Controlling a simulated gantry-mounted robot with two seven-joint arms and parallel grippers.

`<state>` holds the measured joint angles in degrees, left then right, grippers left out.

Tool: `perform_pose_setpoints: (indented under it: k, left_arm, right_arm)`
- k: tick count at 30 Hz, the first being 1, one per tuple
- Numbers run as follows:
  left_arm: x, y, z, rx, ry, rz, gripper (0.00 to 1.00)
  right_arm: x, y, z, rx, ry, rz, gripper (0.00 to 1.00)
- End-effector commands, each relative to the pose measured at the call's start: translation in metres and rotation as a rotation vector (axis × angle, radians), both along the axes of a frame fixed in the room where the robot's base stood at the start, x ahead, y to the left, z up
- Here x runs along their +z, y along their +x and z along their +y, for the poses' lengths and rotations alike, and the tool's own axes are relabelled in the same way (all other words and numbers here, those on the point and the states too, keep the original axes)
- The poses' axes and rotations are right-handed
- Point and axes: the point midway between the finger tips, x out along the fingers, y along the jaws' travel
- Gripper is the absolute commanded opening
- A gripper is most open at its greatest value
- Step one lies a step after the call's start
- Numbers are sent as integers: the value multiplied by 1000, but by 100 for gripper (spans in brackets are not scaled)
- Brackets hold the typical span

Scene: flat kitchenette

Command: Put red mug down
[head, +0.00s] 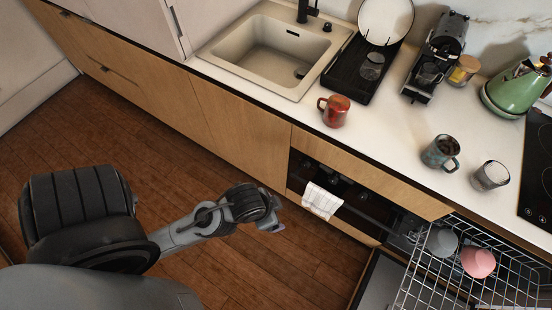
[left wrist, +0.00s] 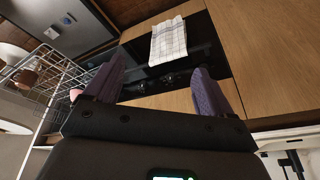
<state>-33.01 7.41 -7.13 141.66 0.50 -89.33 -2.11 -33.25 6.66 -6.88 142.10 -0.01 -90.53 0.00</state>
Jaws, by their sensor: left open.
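My left gripper (head: 275,213) is in front of the lower cabinets, below the counter and apart from the mug. In the left wrist view its two purple fingers (left wrist: 158,68) are spread with nothing held between them. The mug cannot be made out in the left wrist view. My right gripper is not in view.
The sink (head: 268,55) is left of the mug. The open dishwasher rack (head: 420,280) juts out; a towel (head: 322,200) hangs on the oven.

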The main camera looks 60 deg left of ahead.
Motion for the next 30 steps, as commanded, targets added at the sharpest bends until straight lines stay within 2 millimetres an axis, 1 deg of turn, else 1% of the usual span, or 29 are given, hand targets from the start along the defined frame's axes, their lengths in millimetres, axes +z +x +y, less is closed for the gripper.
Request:
perform_pose_setpoints:
  k: [1,9,12,20,23,26,29,30]
  left_arm:
    - [1,-3,0,21,-7,10,76]
    - [1,-5,0,39,-13,18,34]
    - [1,-4,0,38,-12,18,24]
    - [1,-4,0,38,-13,15,24]
    - [3,1,-1,40,-20,-13,24]
    - [8,15,-5,36,-34,-90,24]
    - [6,36,-7,23,-51,-200,24]
    - [5,46,-6,21,-57,-254,24]
  right_arm:
    - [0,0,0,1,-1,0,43]
    - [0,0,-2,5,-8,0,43]
    - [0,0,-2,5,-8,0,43]
    - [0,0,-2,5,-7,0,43]
    - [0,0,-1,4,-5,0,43]
    - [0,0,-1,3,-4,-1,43]
    - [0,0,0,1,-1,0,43]
    - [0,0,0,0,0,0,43]
